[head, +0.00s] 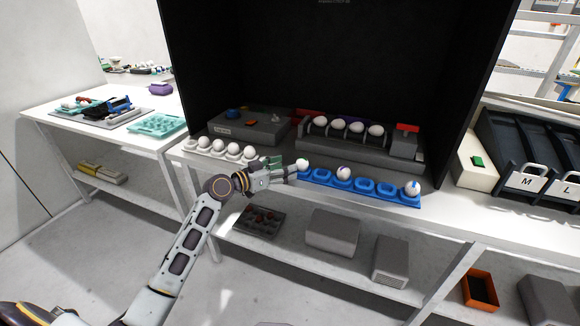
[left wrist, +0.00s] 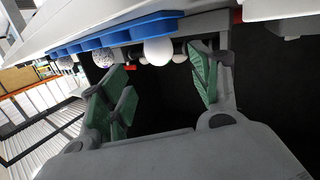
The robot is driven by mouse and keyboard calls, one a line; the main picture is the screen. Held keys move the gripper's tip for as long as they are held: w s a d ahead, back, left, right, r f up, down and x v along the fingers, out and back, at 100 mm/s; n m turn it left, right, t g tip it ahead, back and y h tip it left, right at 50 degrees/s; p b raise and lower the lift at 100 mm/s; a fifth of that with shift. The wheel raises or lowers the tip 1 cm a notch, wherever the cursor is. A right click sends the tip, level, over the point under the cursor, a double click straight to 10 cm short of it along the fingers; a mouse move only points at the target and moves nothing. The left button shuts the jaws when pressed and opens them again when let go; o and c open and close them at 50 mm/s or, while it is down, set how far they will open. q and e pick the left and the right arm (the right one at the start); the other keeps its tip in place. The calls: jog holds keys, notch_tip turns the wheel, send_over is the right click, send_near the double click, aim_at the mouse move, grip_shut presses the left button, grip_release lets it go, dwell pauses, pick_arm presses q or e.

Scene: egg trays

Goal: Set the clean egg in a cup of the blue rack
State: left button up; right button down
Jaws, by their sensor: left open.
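The blue rack (head: 365,186) lies along the front of the bench. A plain white, clean-looking egg (head: 302,164) sits at its left end, apparently in the end cup. It also shows in the left wrist view (left wrist: 158,51). A purple-marked egg (head: 343,173) and a dark-marked egg (head: 412,188) sit in other cups; the cups between look empty. My left gripper (head: 284,168) is beside the rack's left end. Its green-padded fingers are open in the left wrist view (left wrist: 160,68), with the white egg ahead of the gap between them. My right gripper is not in view.
A row of several white eggs (head: 218,147) stands left of my gripper. Behind the rack, a grey roller unit (head: 378,147) carries more white eggs. A grey box (head: 245,128) is at the back left. Black bins marked M and L (head: 525,150) stand at the right.

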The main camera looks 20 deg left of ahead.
pick_arm(q)
jog(key=shift+v, duration=2.35)
jog(key=shift+d, duration=0.1)
